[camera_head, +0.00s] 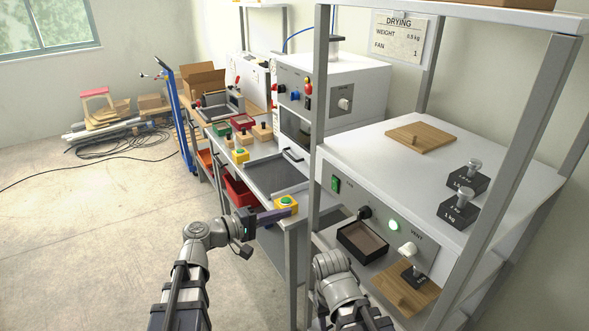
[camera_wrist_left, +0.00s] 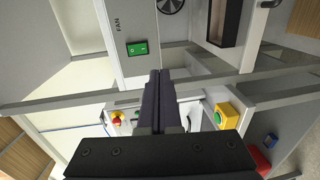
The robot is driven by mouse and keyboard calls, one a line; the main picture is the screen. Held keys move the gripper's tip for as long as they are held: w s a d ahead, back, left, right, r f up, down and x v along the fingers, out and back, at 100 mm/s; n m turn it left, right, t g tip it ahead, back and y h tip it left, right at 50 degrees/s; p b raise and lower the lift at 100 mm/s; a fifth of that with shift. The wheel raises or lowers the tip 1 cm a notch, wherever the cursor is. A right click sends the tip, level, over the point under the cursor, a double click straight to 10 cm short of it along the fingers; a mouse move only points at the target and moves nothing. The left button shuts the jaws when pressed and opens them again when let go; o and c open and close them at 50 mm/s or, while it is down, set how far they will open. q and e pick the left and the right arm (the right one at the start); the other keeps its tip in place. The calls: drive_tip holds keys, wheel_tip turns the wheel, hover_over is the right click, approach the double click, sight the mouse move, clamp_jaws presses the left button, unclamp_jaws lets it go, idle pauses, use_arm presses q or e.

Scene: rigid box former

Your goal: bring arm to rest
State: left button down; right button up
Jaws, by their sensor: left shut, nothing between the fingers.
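My left gripper (camera_head: 290,211) reaches in from the left at the front corner of the bench, with its dark fingers shut and empty. In the head view its fingers overlap the front of a yellow box with a green button (camera_head: 286,202); I cannot tell if they touch. In the left wrist view the shut fingers (camera_wrist_left: 159,78) point toward the white machine front with a green switch (camera_wrist_left: 138,48), and the yellow box (camera_wrist_left: 228,116) lies to their right. My right arm shows only as links at the bottom; its gripper is out of view.
A grey frame post (camera_head: 317,120) stands right of my left gripper. The drying machine (camera_head: 440,190) carries weights (camera_head: 462,210) and a board (camera_head: 420,138) on top. A dark tray (camera_head: 362,246) sits at its front. A red bin (camera_head: 238,190) is below the bench. The floor at left is open.

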use_arm(q)
drive_tip(key=s+d+f+m+g+y, duration=0.5)
drive_tip(key=s+d+f+m+g, duration=0.35)
drive_tip(key=f, duration=0.45)
drive_tip(key=s+a+f+m+g+y, duration=0.1)
drive_tip(key=s+a+f+m+y, duration=0.1)
drive_tip(key=s+a+f+y, duration=0.4)
drive_tip(key=s+y, duration=0.3)
drive_tip(key=s, duration=0.1)
drive_tip(key=shift+s+g+y, duration=0.15)
drive_tip(key=shift+g+y, duration=0.2)
drive_tip(key=shift+y, duration=0.05)
